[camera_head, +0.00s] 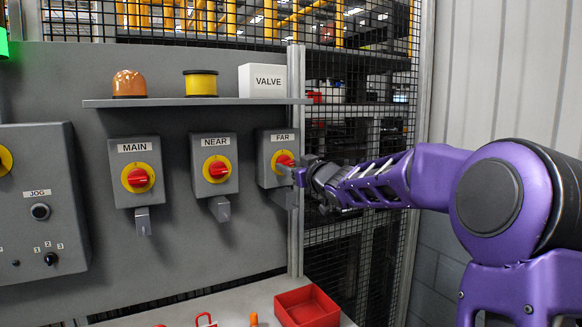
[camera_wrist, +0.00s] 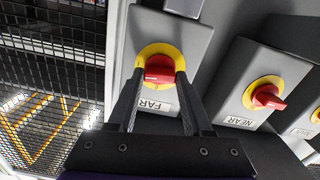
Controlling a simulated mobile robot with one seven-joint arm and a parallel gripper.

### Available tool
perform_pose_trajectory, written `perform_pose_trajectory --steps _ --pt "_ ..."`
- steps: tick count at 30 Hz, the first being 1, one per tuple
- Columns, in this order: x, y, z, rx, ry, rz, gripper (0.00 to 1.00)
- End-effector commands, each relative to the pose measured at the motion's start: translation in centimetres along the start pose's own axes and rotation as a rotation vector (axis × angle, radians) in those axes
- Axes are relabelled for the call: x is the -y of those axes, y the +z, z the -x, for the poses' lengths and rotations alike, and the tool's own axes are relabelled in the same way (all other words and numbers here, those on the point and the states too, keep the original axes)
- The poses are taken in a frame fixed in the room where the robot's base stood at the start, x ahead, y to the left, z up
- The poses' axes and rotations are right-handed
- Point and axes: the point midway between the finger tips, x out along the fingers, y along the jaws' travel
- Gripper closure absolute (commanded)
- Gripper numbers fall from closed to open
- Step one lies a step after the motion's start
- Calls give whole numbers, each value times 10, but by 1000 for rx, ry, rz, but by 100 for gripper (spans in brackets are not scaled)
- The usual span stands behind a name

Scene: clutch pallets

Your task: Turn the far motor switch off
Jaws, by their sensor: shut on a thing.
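The far motor switch (camera_head: 283,160) is a red knob on a yellow disc, on a grey box labelled FAR at the right end of the panel. My gripper (camera_head: 300,173) reaches it from the right. In the wrist view, the red knob (camera_wrist: 159,68) sits between the two fingertips of my gripper (camera_wrist: 159,80), which are shut on it. The wrist view shows the FAR box upside down. The knob's exact setting is hard to read, as the fingers cover part of its disc.
The NEAR switch (camera_head: 216,169) and MAIN switch (camera_head: 137,178) are to the left. A shelf (camera_head: 195,102) above holds an orange lamp, a yellow cylinder and a VALVE box. A mesh fence (camera_head: 350,230) stands right of the panel. A red tray (camera_head: 306,308) lies below.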

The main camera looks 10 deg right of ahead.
Motion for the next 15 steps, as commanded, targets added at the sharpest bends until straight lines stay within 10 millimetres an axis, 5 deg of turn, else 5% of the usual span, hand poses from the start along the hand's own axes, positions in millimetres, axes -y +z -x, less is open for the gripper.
perform_pose_trajectory --steps 15 --pt "1 1 0 -1 -1 478 100"
